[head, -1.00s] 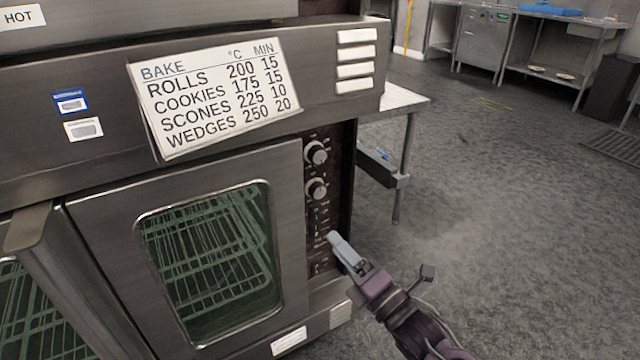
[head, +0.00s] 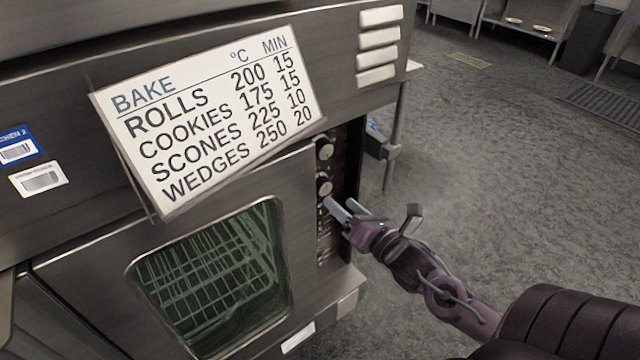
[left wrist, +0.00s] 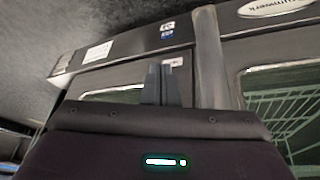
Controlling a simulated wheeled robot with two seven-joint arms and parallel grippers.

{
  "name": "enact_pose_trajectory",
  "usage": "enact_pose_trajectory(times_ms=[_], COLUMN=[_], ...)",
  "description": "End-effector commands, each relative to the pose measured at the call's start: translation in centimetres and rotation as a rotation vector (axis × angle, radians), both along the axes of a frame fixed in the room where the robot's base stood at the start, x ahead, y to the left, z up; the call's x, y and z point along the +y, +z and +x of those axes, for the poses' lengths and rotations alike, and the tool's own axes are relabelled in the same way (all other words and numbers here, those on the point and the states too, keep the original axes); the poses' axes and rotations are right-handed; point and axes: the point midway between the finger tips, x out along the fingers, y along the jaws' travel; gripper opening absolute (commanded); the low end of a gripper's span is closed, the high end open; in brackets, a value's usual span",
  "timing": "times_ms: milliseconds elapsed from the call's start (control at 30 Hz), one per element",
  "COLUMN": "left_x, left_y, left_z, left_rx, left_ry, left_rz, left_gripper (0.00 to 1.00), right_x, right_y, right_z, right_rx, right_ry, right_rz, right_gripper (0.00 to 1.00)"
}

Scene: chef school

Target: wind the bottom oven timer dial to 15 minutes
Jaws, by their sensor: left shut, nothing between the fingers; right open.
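The bottom oven (head: 80,270) fills the left and middle of the head view, with a dark control strip along its right edge. Two round silver dials sit on the strip: an upper dial (head: 325,150) and a lower dial (head: 324,186). Their markings are too small to read. My right gripper (head: 340,208) is open, with its fingertips at the strip just below and right of the lower dial. I cannot tell whether they touch it. My left gripper (left wrist: 163,84) is shut and empty in the left wrist view, in front of the oven front.
A white bake card (head: 215,120) above the door lists rolls 200 °C 15 min, cookies 175/15, scones 225/10 and wedges 250/20. The oven door window (head: 215,275) shows wire racks. A metal table (head: 392,150) stands right of the oven. Open floor (head: 480,180) lies to the right.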

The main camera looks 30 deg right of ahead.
Motion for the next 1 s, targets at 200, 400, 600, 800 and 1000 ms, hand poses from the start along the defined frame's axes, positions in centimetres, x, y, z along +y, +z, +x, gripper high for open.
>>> enact_pose_trajectory(times_ms=[200,400,600,800,1000], left_x=[-0.6,-1.1,-1.3,-1.4,-1.4], left_y=[-0.2,-0.2,-0.1,-0.1,-0.1], left_z=[0.2,0.3,0.5,0.5,0.5], left_rx=[-0.03,-0.052,-0.065,-0.067,-0.067], left_ry=[-0.01,-0.017,-0.02,-0.02,-0.02], left_rz=[-0.019,-0.033,-0.04,-0.042,-0.042], left_gripper=[0.0,0.0,0.0,0.0,0.0], right_x=[0.3,0.5,0.5,0.6,0.6], right_y=[0.1,0.0,0.1,0.1,0.1], right_z=[3.2,5.6,6.6,6.7,6.7], right_rx=[-0.006,-0.004,-0.003,-0.002,-0.002], right_ry=[0.001,0.0,0.001,0.001,0.001], right_rz=[0.0,0.0,0.0,0.0,0.0], right_gripper=[0.6,0.6,0.6,0.6,0.42])
